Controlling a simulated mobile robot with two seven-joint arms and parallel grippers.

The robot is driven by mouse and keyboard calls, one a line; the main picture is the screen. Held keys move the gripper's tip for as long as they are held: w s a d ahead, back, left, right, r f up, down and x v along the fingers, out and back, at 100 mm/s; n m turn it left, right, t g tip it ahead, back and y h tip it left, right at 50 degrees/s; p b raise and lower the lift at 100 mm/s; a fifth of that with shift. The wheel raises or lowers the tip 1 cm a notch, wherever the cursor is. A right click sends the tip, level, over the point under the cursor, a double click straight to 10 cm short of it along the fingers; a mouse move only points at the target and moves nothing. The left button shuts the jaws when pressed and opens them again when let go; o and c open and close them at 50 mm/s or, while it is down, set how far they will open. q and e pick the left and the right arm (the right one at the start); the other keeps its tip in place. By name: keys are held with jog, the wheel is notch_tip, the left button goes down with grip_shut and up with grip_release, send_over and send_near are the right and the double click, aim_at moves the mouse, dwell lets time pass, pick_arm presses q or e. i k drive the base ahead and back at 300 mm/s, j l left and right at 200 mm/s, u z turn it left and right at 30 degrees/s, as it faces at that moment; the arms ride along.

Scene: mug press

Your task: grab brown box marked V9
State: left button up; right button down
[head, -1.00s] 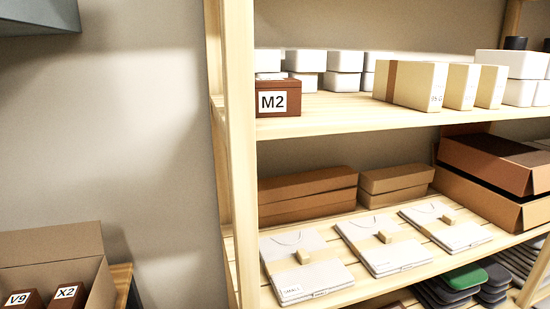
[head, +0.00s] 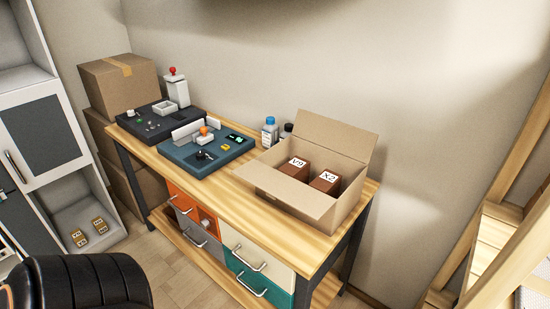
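The brown box marked V9 (head: 293,168) sits inside an open cardboard carton (head: 343,216) at the right end of a wooden workbench. A second brown box marked X2 (head: 325,182) stands beside it on the right. The carton's walls hide the lower parts of both boxes. The carton's back flap stands up and its front flap leans outward. Neither of my grippers shows in the head view.
On the workbench (head: 232,215) stand a teal device (head: 205,155), a dark device (head: 150,123) and small bottles (head: 270,131). A black chair (head: 85,282) is at lower left, a white cabinet (head: 45,130) at left, and a wooden shelf (head: 505,205) at right. Floor shows before the bench.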

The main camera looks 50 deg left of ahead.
aim_at(297, 167)
jog(key=u, duration=1.2)
